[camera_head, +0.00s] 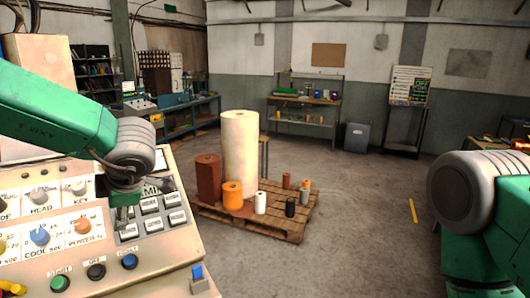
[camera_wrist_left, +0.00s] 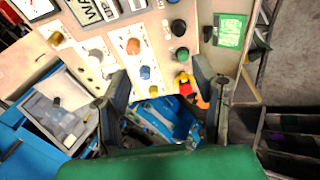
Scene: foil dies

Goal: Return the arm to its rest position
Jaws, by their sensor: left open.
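My left arm comes in from the left in the head view, green with a grey joint, in front of a control panel (camera_head: 105,250). Its gripper (camera_head: 122,212) is mostly hidden below the grey joint. In the left wrist view the dark fingers of the left gripper (camera_wrist_left: 160,72) are spread apart with nothing held between them. The panel's knobs and buttons lie beyond the fingertips there. My right arm shows at the right edge of the head view as a grey joint and green links. Its gripper is outside the picture.
A wooden pallet (camera_head: 283,226) on the floor carries a tall white roll (camera_head: 241,150), a brown roll (camera_head: 208,178), an orange roll (camera_head: 232,195) and several smaller ones. Workbenches stand along the walls. Open floor lies between the pallet and my right arm.

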